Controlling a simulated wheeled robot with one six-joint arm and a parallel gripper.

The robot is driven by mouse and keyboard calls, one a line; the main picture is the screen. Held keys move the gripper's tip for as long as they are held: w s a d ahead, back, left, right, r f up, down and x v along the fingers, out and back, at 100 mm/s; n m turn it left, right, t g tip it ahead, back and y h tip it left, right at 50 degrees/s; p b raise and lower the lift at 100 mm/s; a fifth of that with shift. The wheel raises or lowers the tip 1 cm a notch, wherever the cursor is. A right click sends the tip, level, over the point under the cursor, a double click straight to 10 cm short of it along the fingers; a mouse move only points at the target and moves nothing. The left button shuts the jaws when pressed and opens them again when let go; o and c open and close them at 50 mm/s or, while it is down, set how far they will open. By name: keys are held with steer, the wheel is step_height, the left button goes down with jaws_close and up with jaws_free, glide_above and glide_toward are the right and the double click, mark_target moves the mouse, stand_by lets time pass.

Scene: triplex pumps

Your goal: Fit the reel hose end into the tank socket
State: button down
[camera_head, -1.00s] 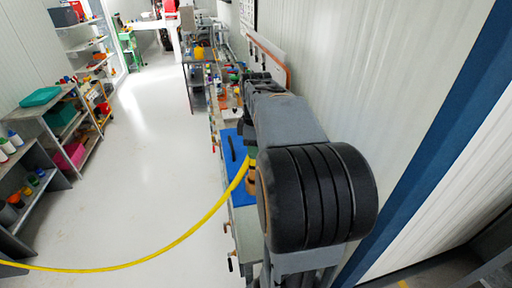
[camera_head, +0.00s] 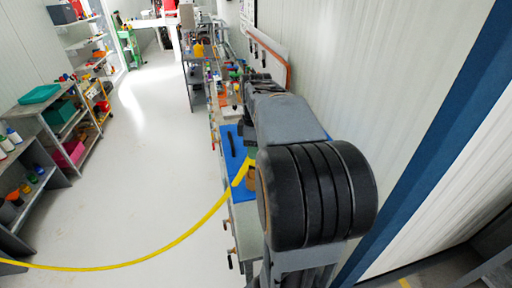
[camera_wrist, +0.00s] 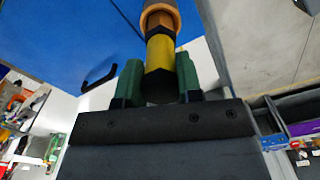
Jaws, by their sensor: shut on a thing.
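In the wrist view, the green fingers of my gripper (camera_wrist: 159,64) are shut on the yellow hose end (camera_wrist: 160,52). A black collar and an orange-brown ring (camera_wrist: 160,16) lie in line beyond it. I cannot tell whether that ring belongs to the hose end or to the socket, nor whether the parts are joined. A blue surface with a black handle (camera_wrist: 99,76), perhaps the tank, is beyond. In the head view, the yellow hose (camera_head: 180,240) curves from the lower left up to my gripper, which is mostly hidden behind my arm.
A blue surface (camera_head: 229,158) with a black bar lies on the bench left of my arm. The cluttered bench (camera_head: 205,70) runs along the right wall. Shelves (camera_head: 55,125) stand at the left. The white floor between is clear except for the hose.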

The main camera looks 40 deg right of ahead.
steer(key=shift+f+b, duration=1.05)
steer(key=shift+f, duration=0.45)
steer(key=c, duration=0.7)
jaws_free()
steer(key=shift+r, duration=0.1)
step_height(320, 180, up, 14)
steer(key=shift+f, duration=0.2)
